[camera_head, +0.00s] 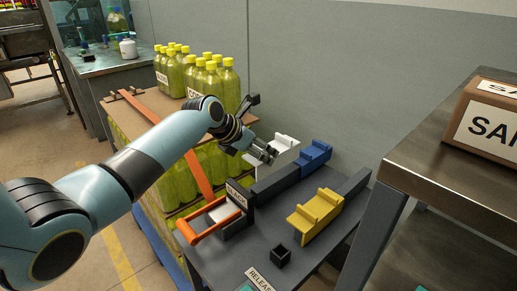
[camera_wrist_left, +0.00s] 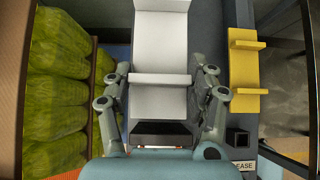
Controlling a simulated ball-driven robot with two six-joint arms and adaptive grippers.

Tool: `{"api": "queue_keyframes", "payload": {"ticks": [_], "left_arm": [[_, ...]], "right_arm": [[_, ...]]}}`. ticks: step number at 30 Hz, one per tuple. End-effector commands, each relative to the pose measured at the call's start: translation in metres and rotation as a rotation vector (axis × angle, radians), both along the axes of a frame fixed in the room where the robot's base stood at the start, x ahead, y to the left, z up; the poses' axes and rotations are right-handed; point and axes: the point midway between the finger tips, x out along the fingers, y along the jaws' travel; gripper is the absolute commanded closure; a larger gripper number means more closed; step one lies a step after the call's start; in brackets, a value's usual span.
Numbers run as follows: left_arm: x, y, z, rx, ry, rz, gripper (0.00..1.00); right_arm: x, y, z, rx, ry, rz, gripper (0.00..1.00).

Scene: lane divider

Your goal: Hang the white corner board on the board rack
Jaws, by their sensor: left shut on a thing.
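The white corner board (camera_head: 284,148) is a pale piece with raised lips, at the far end of the dark table. In the left wrist view the white board (camera_wrist_left: 160,50) runs up the middle between the two fingers. My left gripper (camera_head: 268,154) is shut on it. I cannot tell whether the board rests on the dark bar behind it. A long dark bar (camera_head: 275,182) on the table, perhaps the board rack, runs past the blue board (camera_head: 314,155). The yellow board (camera_head: 316,212) lies nearer, also beside a dark bar. My right gripper is not in view.
A dark holder with an orange handle (camera_head: 208,226) stands at the table's left edge. A small black open cube (camera_head: 281,256) sits near the front. Yellow-capped bottles (camera_head: 200,75) stand on a pallet stack at left. A metal bench (camera_head: 440,165) with a carton is at right.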

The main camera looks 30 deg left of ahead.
Motion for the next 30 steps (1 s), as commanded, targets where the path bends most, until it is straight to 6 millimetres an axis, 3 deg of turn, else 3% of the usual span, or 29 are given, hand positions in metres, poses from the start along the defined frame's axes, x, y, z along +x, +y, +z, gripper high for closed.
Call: {"api": "queue_keyframes", "payload": {"ticks": [7, 21, 30], "left_arm": [[-0.001, 0.000, 0.004, 0.001, 0.002, 0.001, 0.74], [-0.001, 0.000, -0.056, 0.001, 0.003, 0.000, 0.74], [-0.001, 0.000, -0.082, 0.001, 0.002, 0.001, 0.74]], "right_arm": [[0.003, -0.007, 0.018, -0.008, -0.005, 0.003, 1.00], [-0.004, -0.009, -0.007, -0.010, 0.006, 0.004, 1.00], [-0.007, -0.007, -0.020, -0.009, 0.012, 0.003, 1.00]]}}
